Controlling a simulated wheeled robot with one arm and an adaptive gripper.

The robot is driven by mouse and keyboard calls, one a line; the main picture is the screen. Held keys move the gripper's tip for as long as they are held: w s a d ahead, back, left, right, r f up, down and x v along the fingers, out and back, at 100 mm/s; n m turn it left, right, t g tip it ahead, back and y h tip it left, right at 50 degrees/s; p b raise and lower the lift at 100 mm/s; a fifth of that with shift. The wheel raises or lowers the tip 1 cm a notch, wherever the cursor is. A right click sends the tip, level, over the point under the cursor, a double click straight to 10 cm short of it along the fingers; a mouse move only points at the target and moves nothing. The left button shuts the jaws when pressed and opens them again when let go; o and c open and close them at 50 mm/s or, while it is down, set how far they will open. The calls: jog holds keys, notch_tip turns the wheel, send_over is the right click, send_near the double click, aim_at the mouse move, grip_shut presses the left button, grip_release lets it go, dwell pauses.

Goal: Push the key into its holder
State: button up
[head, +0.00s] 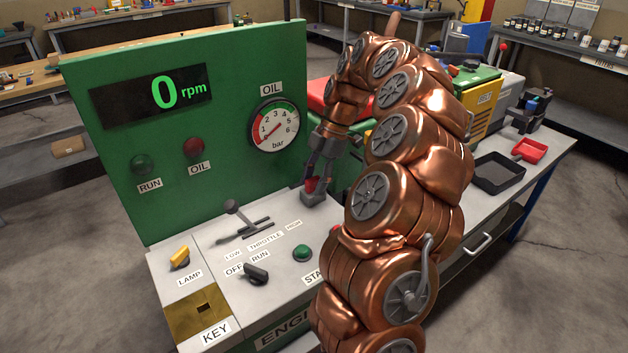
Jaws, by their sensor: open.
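My gripper (314,178) is open and points down at the back right of the console top. Its fingers are around or just above a small red piece (312,185) on a grey block (314,197). The red piece may be the key, but the fingers partly cover it and I cannot tell whether they touch it. The brass plate labelled KEY (185,319), with a dark square slot (205,308), is at the console's front left, well away from my gripper. No key shows in the slot.
The green panel (120,140) rises behind the console, with a gauge (277,126) and a display reading 0 rpm. A throttle lever (232,207), yellow lamp switch (180,257), black off/run switch (257,274) and green button (302,251) stand between my gripper and the plate.

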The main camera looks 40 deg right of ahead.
jog(key=v, duration=0.7)
jog(key=shift+r, duration=0.25)
dwell(0.4)
jog(key=shift+d, duration=0.1)
jog(key=s+a+r+m+g+h+p, duration=0.1)
jog(key=s+a+r+m, duration=0.2)
jog(key=a, duration=0.8)
jog(key=s+a+r+m+h+p, duration=0.1)
jog(key=s+a+m, duration=0.3)
jog(key=a, duration=0.6)
jog(key=s+a+f+m+h+p, duration=0.1)
jog(key=s+f+m, duration=0.1)
jog(key=s, duration=0.5)
jog(key=s+a+f+m, duration=0.2)
jog(key=s+f+m, duration=0.1)
jog(key=s+m, duration=0.2)
jog(key=s+a+f+m+g+h+p, duration=0.1)
jog(key=s+a+f+m, duration=0.1)
jog(key=s, duration=0.6)
jog(key=shift+s+f+m+h+p, duration=0.3)
jog(key=shift+s+m+p, duration=0.05)
jog(key=shift+m, duration=0.35)
